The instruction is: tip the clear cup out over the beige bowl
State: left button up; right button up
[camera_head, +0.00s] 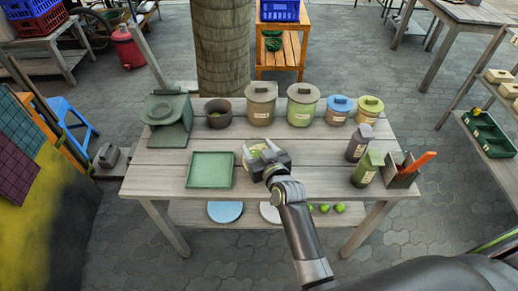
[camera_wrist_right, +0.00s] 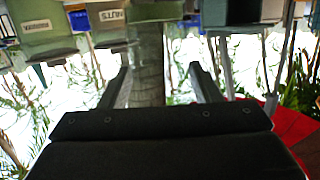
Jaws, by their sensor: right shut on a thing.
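My right gripper (camera_head: 259,150) is over the middle of the table, behind the green tray's right side. Its fingers stand apart around something see-through, taken as the clear cup, whose outline I cannot make out. In the right wrist view the two fingers of the gripper (camera_wrist_right: 158,80) show with the tree trunk between them, and the picture is upside down, so the wrist is rolled over. A pale beige round thing, seemingly the beige bowl (camera_head: 256,149), shows under and behind the fingers, mostly hidden. Its contents are unclear. My left gripper is out of view.
A green tray (camera_head: 210,170) lies left of the gripper. A dark pot (camera_head: 218,112) and several lidded jars (camera_head: 301,104) line the back edge. Dark and green containers (camera_head: 368,168) and a tool box (camera_head: 402,172) stand at the right. The table's front middle is bare.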

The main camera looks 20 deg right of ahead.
jog(key=shift+d+r+m, duration=0.15)
jog(key=shift+m, duration=0.65)
jog(key=shift+r+m+y, duration=0.1)
jog(key=shift+m+y, duration=0.3)
jog(key=shift+m, duration=0.3)
jog(key=shift+d+r+m+y, duration=0.1)
jog(key=shift+m+y, duration=0.2)
jog(key=shift+m, duration=0.4)
jog(key=shift+d+f+m+b, duration=0.2)
jog(key=shift+f+m+b, duration=0.05)
jog(key=shift+m+b, duration=0.45)
jog(key=m, duration=0.2)
jog(key=m+y+b, duration=0.1)
jog(key=shift+w+d+f, duration=0.1)
jog(key=shift+d+f, duration=0.15)
jog(key=shift+d, duration=0.1)
pick_arm(q)
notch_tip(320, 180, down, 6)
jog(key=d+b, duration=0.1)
jog(key=b, duration=0.2)
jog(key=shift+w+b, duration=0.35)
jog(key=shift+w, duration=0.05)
pick_arm(e)
jog(key=m, duration=0.2)
jog(key=d+f+m+t, duration=0.1)
jog(key=m, duration=0.1)
jog(key=m+y, duration=0.1)
jog(key=shift+d+f+m, duration=0.2)
jog(key=shift+f+m, duration=0.15)
jog(key=shift+m, duration=0.05)
